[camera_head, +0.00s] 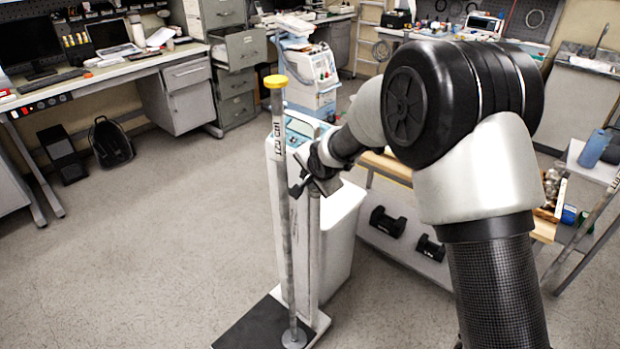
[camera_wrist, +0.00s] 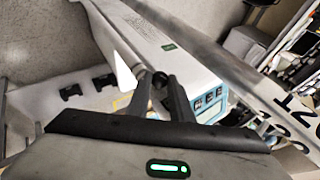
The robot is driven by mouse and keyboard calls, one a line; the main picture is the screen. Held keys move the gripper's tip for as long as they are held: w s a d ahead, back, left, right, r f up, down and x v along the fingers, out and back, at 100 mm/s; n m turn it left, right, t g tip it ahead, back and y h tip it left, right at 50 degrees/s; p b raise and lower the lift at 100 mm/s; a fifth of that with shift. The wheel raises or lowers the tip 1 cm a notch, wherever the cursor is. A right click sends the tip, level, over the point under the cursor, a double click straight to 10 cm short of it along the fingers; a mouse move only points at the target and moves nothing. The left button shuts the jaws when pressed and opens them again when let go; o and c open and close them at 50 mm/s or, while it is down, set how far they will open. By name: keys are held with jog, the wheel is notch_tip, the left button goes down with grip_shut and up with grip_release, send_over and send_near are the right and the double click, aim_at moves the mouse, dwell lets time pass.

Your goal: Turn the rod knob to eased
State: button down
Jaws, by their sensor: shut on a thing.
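The rod (camera_head: 283,222) is an upright grey pole with a yellow cap and dark printed characters. It stands on the base of a white cabinet-like unit (camera_head: 342,232), and its side also shows in the wrist view (camera_wrist: 215,62). My gripper (camera_head: 305,184) is beside the rod at about upper-middle height. In the wrist view its two dark fingers (camera_wrist: 158,90) are shut on the small dark rod knob (camera_wrist: 159,78). The fingers cover part of the knob, and its turn position cannot be read. In the head view my gripper hides the knob.
A black plate (camera_head: 250,325) lies at the unit's foot. A wooden-topped bench (camera_head: 390,165) with black dumbbells (camera_head: 388,222) on its lower shelf stands to the right. A wheeled white machine (camera_head: 310,80) stands behind. Open floor lies to the left.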

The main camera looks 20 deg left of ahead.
jog(key=shift+a, duration=0.1)
dwell(0.3)
jog(key=shift+r, duration=0.1)
jog(key=c, duration=1.6)
grip_release()
jog(key=shift+o, duration=0.2)
jog(key=v, duration=1.7)
jog(key=shift+a+r, duration=0.15)
jog(key=shift+r, duration=0.2)
